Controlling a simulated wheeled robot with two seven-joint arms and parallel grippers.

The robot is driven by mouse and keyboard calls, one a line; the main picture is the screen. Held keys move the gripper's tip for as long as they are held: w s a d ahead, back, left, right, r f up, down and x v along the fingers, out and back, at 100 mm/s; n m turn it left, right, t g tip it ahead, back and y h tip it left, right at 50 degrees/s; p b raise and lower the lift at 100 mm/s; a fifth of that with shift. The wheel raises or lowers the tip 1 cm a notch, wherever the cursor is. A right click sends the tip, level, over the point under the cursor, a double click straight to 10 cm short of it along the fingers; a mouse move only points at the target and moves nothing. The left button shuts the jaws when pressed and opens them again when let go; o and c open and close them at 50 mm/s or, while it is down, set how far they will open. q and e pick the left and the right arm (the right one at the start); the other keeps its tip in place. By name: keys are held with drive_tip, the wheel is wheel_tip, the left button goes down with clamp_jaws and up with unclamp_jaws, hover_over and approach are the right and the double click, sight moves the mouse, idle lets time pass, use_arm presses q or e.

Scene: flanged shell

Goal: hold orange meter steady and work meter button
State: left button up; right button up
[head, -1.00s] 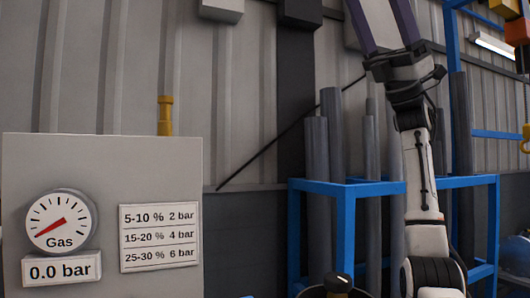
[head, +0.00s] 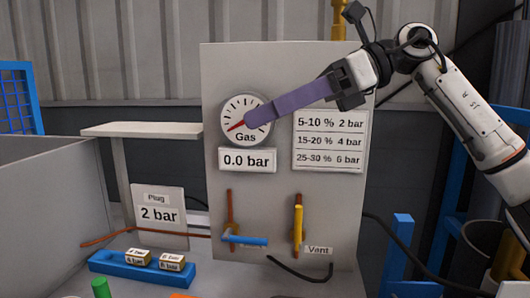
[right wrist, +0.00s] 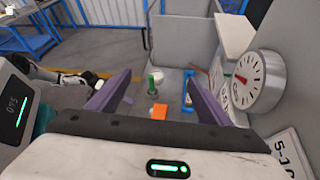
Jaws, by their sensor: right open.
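An orange block-like thing, probably the orange meter (right wrist: 159,113), lies below and between my right fingers in the right wrist view. In the head view only a sliver of orange (head: 180,295) shows at the bottom edge; no button can be made out. My right gripper (head: 260,113) is high in front of the panel, its purple fingers lined up one behind the other and overlapping the gas gauge in the picture. The right wrist view shows this gripper (right wrist: 159,75) open and empty. A white and black arm, likely my left, shows at the left there; its fingers cannot be made out.
The grey panel (head: 225,185) carries a gas gauge (head: 235,105) reading 0.0 bar, a blue-handled valve (head: 245,241) and a yellow vent lever (head: 298,225). A blue tray (head: 115,270) with brass blocks and a green cylinder (head: 101,288) stand at the lower left.

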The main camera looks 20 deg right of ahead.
drive_tip(key=s+f+g+h, duration=0.1)
drive_tip(key=f+h, duration=0.3)
drive_tip(key=f, duration=0.5)
drive_tip(key=s+a+f+g+h, duration=0.1)
drive_tip(key=f+h, duration=0.3)
drive_tip(key=f, duration=0.6)
drive_tip(key=s+a+f+g+h, duration=0.1)
drive_tip(key=f+h, duration=0.3)
drive_tip(key=f, duration=0.6)
drive_tip(key=shift+s+a+f+g, duration=0.1)
drive_tip(key=shift+s+f+g, duration=0.05)
drive_tip(key=shift+g, duration=0.55)
wheel_tip(320, 180, down, 10)
drive_tip(key=shift+r, duration=0.1)
